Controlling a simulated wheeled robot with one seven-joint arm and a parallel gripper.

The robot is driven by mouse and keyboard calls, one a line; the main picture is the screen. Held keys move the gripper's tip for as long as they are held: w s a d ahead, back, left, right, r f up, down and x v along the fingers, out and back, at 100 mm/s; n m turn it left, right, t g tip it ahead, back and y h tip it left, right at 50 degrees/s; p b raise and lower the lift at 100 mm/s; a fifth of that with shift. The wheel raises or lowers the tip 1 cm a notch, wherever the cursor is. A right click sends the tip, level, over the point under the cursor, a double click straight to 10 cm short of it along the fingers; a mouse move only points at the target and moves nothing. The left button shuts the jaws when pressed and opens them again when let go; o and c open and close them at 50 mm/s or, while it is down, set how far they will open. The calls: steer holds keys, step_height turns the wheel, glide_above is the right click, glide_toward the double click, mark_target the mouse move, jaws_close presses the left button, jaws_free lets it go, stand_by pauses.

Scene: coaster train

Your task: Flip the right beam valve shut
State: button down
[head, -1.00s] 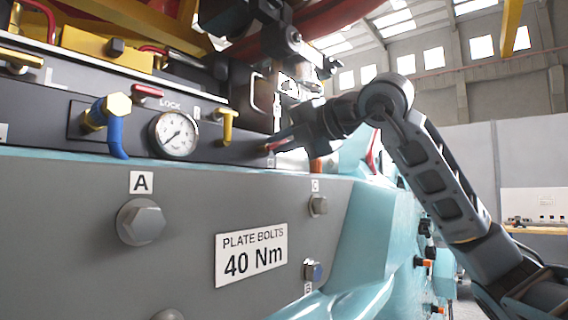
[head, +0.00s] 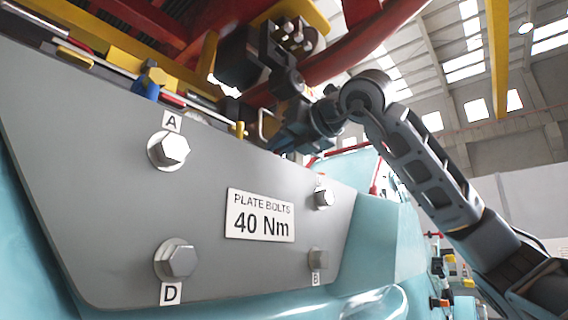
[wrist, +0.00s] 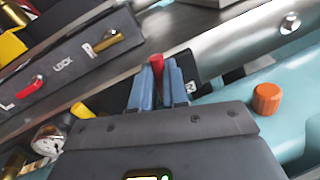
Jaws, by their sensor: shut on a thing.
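My gripper (wrist: 159,84) shows in the wrist view with its two blue-grey fingers closed around a red handle (wrist: 157,64). The red tip stands up between the fingers, and its lower part and pivot are hidden. In the head view my gripper (head: 283,143) is at the right end of the valve panel, above the grey bolt plate (head: 100,105). The handle cannot be made out there.
Left of the gripper are a brass handle (wrist: 112,39) and a red LOCK lever (wrist: 30,88). An orange knob (wrist: 267,98) and a steel tube (wrist: 245,45) are to the right. Black machine parts (head: 285,45) hang close above my arm.

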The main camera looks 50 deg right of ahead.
steer(key=shift+a+f+n+b, duration=0.15)
steer(key=shift+a+n+b, duration=0.25)
steer(key=shift+n+b, duration=0.75)
steer(key=shift+n, duration=0.25)
steer(key=c, duration=1.4)
jaws_free()
steer(key=shift+c, duration=0.2)
steer(key=s, duration=0.2)
steer(key=s+a, duration=0.1)
steer(key=s, duration=0.4)
steer(key=shift+s+a, duration=0.2)
steer(key=shift+s, duration=0.2)
